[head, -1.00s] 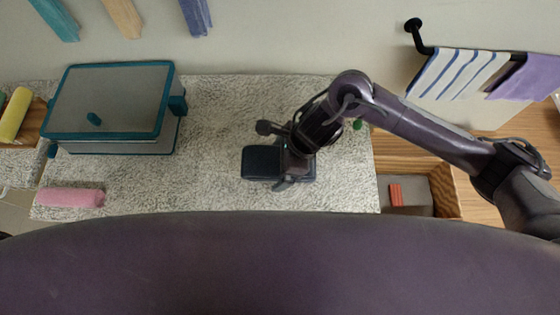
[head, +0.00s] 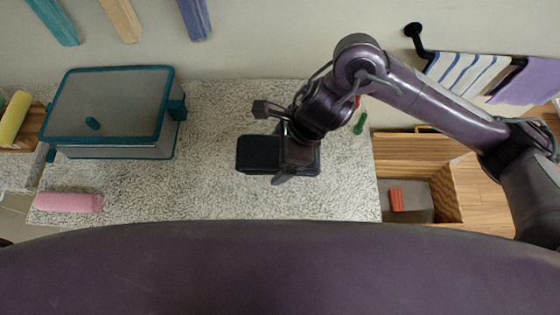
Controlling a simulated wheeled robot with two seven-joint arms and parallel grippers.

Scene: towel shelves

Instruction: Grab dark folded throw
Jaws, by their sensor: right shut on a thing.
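The dark folded throw (head: 258,154) is a flat, near-black rectangle in the middle of the head view, over the speckled counter. My right gripper (head: 284,158) is shut on it, across its right part. The gripper and wrist hide some of the throw's right side. I cannot tell for certain how far it is above the counter. My left gripper is not in view.
The speckled counter (head: 215,195) is clear left of the throw. A teal-edged lidded box (head: 110,100) stands at left, with a pink rolled towel (head: 68,202) in front. A wooden drawer (head: 450,187) holding a red block (head: 396,200) is at right. Towels (head: 470,72) hang behind.

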